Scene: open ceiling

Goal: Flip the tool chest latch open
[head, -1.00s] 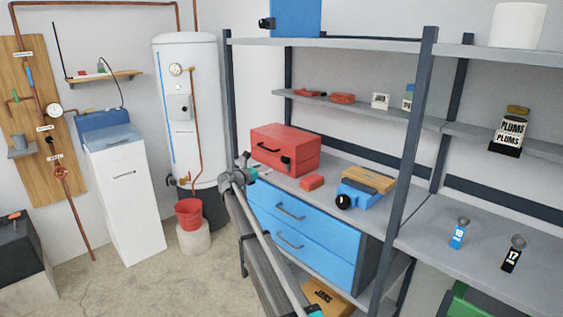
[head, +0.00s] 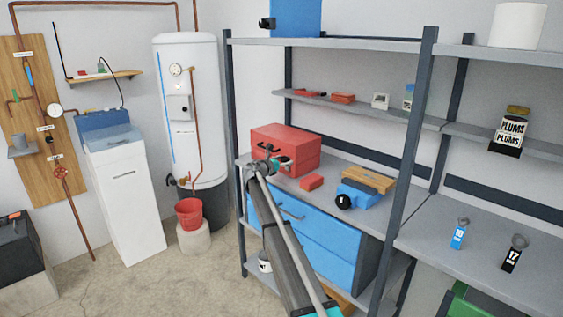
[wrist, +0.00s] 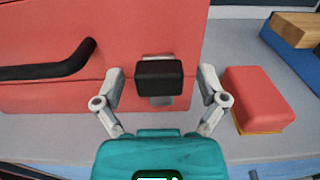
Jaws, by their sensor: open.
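The red tool chest (head: 293,141) stands on the grey worktop above the blue drawers. In the wrist view its red front (wrist: 205,30) fills the top of the picture. The latch, a black block (wrist: 158,76) on a small grey plate, is on that front, right of the black handle (wrist: 48,66). My gripper (wrist: 160,84) is open, with one finger on each side of the latch. A gap shows between each finger and the latch. In the head view my gripper (head: 270,160) is in front of the chest and hides the latch.
A red box (wrist: 262,97) lies on the worktop just right of my gripper; it also shows in the head view (head: 311,182). Beyond it is a blue tool with a wooden board (head: 368,180). A dark shelf post (head: 410,130) stands further right.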

